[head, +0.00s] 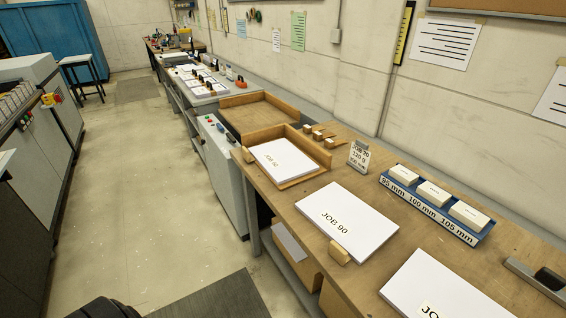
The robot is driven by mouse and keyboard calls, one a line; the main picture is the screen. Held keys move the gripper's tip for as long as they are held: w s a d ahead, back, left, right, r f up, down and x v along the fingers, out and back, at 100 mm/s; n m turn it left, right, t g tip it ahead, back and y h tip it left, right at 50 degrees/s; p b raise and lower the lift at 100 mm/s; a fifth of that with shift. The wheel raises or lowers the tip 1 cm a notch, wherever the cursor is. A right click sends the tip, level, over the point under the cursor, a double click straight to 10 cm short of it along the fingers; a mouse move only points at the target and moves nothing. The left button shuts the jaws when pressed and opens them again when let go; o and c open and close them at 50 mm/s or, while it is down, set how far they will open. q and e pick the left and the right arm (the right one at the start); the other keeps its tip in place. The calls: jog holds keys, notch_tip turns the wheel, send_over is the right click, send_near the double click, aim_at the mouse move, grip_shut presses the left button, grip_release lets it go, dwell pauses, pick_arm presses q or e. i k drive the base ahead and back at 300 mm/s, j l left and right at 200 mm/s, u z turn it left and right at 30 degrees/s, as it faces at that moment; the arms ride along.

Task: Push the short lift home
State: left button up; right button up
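Three white paper stacks show on the wooden bench in the head view. One stack, its label hard to read (283,161), lies in a wooden corner tray (320,150) with raised walls at the back and right. A middle stack marked JOB 90 (345,222) lies on the open bench, with a small wooden block (339,254) at its front edge. A third stack (445,285) is cut off by the bottom edge. I cannot tell which is the short lift. Neither of my grippers is in view.
A blue rack (436,210) marked 95, 100 and 105 mm holds three pale blocks behind the stacks. A job card (359,156) stands near the tray. Another wooden block (249,155) sits at the tray's front left corner.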

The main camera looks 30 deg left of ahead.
aim_at(282, 162)
jog(key=i+j+z, duration=0.1)
jog(key=j+z, duration=0.2)
jog(key=j, duration=0.65)
jog(key=j+z, duration=0.3)
jog(key=j, duration=0.7)
jog(key=k+j+z, duration=0.1)
jog(key=j+z, duration=0.25)
jog(key=j, duration=0.6)
